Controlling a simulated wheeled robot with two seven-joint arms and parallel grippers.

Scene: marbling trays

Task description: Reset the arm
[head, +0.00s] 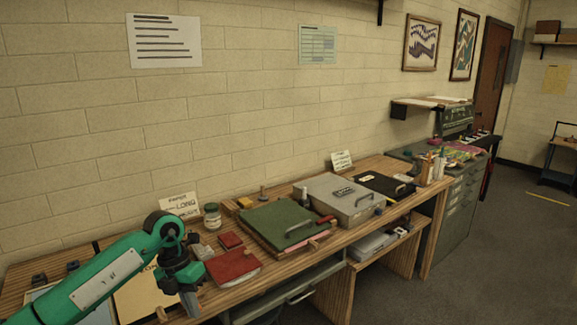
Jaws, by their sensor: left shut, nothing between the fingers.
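My left arm comes in from the lower left, with green links and a dark wrist. My left gripper (190,303) points down over the front part of the wooden workbench (345,262), left of a red book-like item (232,266). Its fingers are shut and hold nothing. My right gripper is not in view. The arm hides part of the bench's left end.
A green-lidded tray (275,222), a grey case (335,195) and a black case (385,184) stand along the bench. A jar (212,216) stands near the wall. Open floor (500,265) lies at the right.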

